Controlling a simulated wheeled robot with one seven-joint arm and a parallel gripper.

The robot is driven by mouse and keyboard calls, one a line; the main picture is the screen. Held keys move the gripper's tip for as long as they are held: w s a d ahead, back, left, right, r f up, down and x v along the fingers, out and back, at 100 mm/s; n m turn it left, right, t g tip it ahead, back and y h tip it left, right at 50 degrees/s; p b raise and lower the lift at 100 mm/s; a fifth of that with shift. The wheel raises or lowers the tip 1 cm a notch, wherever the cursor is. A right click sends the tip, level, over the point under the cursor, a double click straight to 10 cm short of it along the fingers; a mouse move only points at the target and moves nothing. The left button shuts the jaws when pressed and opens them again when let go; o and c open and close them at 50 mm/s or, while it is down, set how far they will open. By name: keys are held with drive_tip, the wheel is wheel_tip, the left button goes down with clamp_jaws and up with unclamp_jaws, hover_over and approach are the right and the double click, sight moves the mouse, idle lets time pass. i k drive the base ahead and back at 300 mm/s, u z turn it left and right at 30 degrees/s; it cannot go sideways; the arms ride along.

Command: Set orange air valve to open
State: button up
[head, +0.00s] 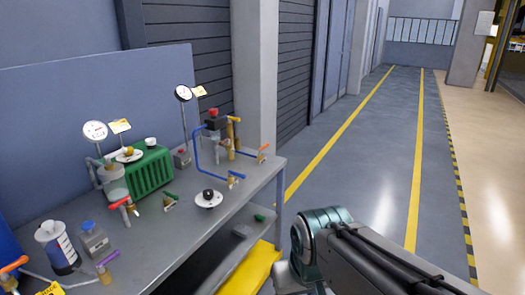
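Several small valves with coloured handles stand on a grey workbench (235,208) at the left. One orange handle (14,264) is at the bottom left corner, its lower part cut off by the frame. Another small orange handle (263,148) is at the bench's right end, beside blue pipes. A red-orange handle (119,203) sits on a brass valve below a clear cylinder. I cannot tell which is the air valve, nor how its handle stands relative to its pipe. My arm shows at the lower right, apart from the bench. My gripper is out of view.
A green ribbed block (148,172), gauges (94,131), a white bottle with dark liquid (57,247) and a grey box with a blue knob (93,240) crowd the bench. A yellow object (250,272) is under it. The floor (350,170) to the right is clear.

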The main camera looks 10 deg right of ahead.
sight(260, 151)
drive_tip(key=z, duration=0.75)
drive_tip(key=i, duration=0.9)
drive_tip(key=z, duration=0.95)
drive_tip(key=i, duration=1.55)
drive_tip(key=u, duration=0.8)
drive_tip(key=i, duration=0.9)
drive_tip(key=u, duration=1.2)
drive_tip(key=i, duration=0.3)
drive_tip(key=u, duration=0.2)
